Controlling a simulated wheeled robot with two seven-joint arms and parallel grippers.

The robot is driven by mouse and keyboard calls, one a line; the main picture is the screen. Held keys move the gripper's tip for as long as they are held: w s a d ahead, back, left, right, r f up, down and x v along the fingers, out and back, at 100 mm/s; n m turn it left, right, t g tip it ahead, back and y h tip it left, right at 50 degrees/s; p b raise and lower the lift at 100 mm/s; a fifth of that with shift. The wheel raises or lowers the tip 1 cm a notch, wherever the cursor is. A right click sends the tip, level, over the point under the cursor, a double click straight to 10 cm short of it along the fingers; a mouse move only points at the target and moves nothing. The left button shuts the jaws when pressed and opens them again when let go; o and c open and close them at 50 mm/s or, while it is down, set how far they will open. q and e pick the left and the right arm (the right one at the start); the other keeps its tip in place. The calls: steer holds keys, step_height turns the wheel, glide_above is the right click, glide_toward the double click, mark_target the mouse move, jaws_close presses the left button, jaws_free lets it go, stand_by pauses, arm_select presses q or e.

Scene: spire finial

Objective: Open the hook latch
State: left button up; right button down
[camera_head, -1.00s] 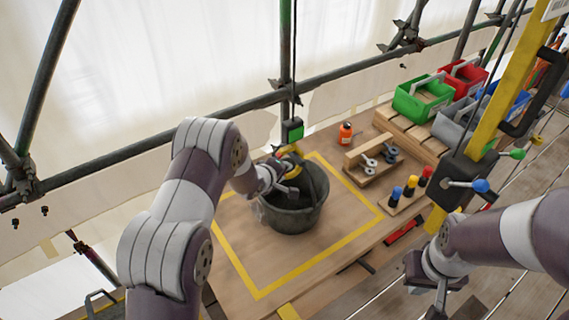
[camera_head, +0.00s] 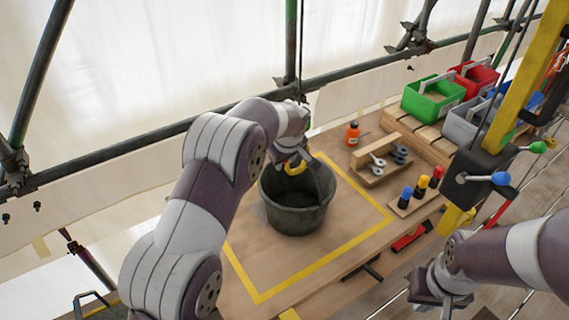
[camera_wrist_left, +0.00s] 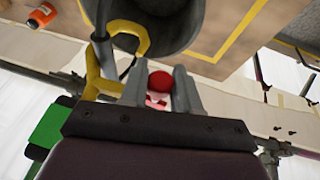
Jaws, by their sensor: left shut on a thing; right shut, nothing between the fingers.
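The yellow hook (camera_head: 295,167) hangs over a dark bucket (camera_head: 285,220) on the table. In the left wrist view the yellow hook (camera_wrist_left: 98,75) curves beside my fingers, with the grey bucket handle (camera_wrist_left: 103,42) passing at it. My left gripper (camera_wrist_left: 160,72) is shut on a red knob (camera_wrist_left: 159,82) that shows between its two fingers. In the head view my left wrist hides the fingers and the knob. I cannot tell whether the latch is open. My right gripper (camera_head: 437,306) is shut and empty, low at the right, away from the hook.
A yellow tape outline (camera_head: 345,256) surrounds the bucket. An orange bottle (camera_head: 352,135), a wooden shackle stand (camera_head: 375,165) and a rack of coloured-top pegs (camera_head: 415,198) stand at right. A green bin (camera_head: 432,98) and other bins are behind. The table front is clear.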

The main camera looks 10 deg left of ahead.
arm_select(q)
steer(key=shift+r+g+y, duration=0.25)
steer(key=shift+g+y, duration=0.05)
steer(key=shift+y, duration=0.1)
steer(key=o, duration=0.7)
steer(key=shift+o, duration=1.3)
steer(key=shift+a, duration=0.1)
steer(key=shift+r, duration=0.2)
steer(key=p+v, duration=0.1)
steer(key=v, duration=1.1)
steer(key=shift+s+p, duration=0.2)
steer(key=shift+p, duration=0.15)
